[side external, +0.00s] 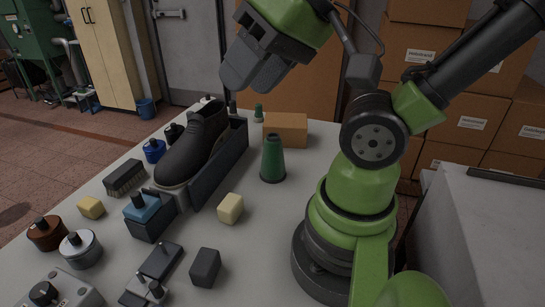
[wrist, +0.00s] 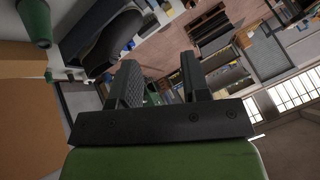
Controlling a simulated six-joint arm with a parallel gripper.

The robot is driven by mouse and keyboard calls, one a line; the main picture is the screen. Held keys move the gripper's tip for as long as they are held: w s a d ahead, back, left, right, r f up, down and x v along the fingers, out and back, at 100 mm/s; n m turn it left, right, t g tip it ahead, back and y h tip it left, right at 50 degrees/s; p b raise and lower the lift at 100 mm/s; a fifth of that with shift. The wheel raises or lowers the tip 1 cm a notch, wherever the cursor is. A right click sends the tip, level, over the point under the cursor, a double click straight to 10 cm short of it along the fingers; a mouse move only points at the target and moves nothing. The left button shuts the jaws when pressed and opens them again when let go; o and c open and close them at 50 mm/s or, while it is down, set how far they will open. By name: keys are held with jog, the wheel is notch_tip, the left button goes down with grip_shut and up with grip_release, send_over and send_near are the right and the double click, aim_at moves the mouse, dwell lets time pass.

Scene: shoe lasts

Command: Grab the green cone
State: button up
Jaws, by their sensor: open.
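The green cone (side external: 273,158) stands upright on the table, right of the shoe, in the side external view. Part of a green cone (wrist: 33,20) also shows at the top left corner of the wrist view. My gripper (side external: 251,73) hangs in the air above the far side of the table, well above the cone and apart from it. In the wrist view my gripper (wrist: 160,80) shows two dark fingers with a gap between them and nothing held. A smaller green bottle-like item (side external: 258,112) stands behind the cone.
A black shoe (side external: 195,144) rests in a dark holder (side external: 218,164) left of the cone. A brown box (side external: 286,129) lies just behind the cone. A cream block (side external: 231,208) and a dark block (side external: 205,267) lie in front. Jars and a brush (side external: 125,178) stand at left.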

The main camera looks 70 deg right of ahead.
dwell(0.3)
jog(key=o, duration=0.8)
